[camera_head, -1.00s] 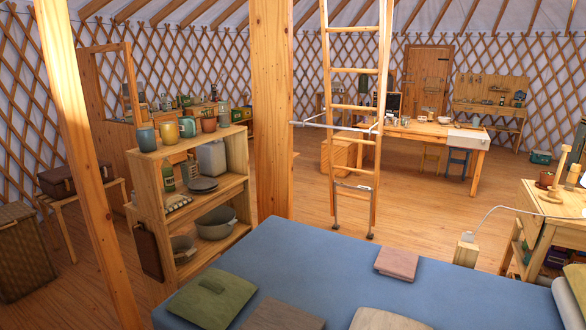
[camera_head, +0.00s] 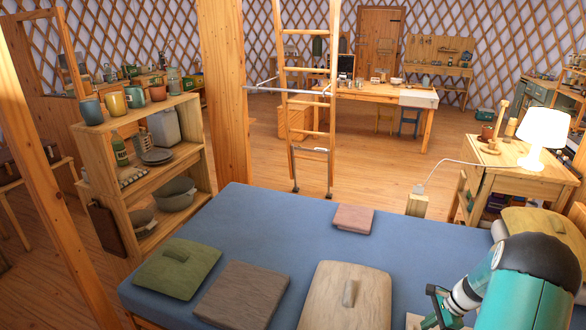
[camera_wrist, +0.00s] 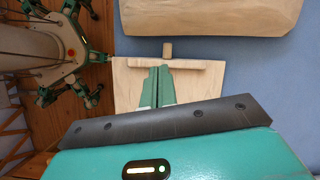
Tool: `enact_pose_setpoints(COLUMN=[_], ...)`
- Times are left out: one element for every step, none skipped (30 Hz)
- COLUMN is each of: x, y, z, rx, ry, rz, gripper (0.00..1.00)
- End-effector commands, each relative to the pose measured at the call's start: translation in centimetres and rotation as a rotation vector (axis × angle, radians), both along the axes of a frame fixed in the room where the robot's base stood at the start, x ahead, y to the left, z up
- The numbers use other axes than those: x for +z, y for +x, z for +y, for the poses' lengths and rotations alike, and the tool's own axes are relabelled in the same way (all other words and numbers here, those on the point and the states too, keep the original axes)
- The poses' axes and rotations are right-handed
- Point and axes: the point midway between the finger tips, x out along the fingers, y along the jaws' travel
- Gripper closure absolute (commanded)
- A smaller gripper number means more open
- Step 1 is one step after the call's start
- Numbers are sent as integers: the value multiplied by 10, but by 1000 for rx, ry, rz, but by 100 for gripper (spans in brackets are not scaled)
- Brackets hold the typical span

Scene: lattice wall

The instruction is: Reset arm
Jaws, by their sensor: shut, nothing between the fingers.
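My gripper (camera_wrist: 158,88) shows in the wrist view as two green fingers side by side, shut with nothing between them. They overlap a pale wooden board (camera_wrist: 130,75) with a bar-shaped handle (camera_wrist: 167,64); I cannot tell whether they touch it. In the head view my teal and cream arm is at the lower right, bent low over the near right corner of the blue bed (camera_head: 280,215). The fingertips are not clear there.
A side table (camera_head: 500,165) with a lit lamp (camera_head: 546,135) stands at right. A post (camera_head: 224,100), ladder (camera_head: 309,120) and shelf (camera_head: 150,185) stand beyond. Open floor lies behind.

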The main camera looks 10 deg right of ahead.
Motion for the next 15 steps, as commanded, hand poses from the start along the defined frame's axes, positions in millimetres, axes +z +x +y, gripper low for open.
enact_pose_setpoints(x=[17,27,41,53,66,82,95,107,123,134,145,159,170,181,194], y=[5,8,11,13,15,17,18,19,19,18,18,16,15,13,10], z=[9,14,22,28,36,47,55,64,75,84,93,104,113,122,134], rx=[43,71,111,145,182,230,270,307,357,393,431,480,517,553,603], ry=[-23,-37,-57,-74,-91,-115,-134,-152,-177,-194,-211,-235,-253,-270,-295], rz=[-13,-22,-32,-42,-52,-66,-76,-86,-101,-110,-121,-135,-145,-156,-170], gripper=[100,100,100,100,100,100,100,100,100,100,100,100,100,100,100])
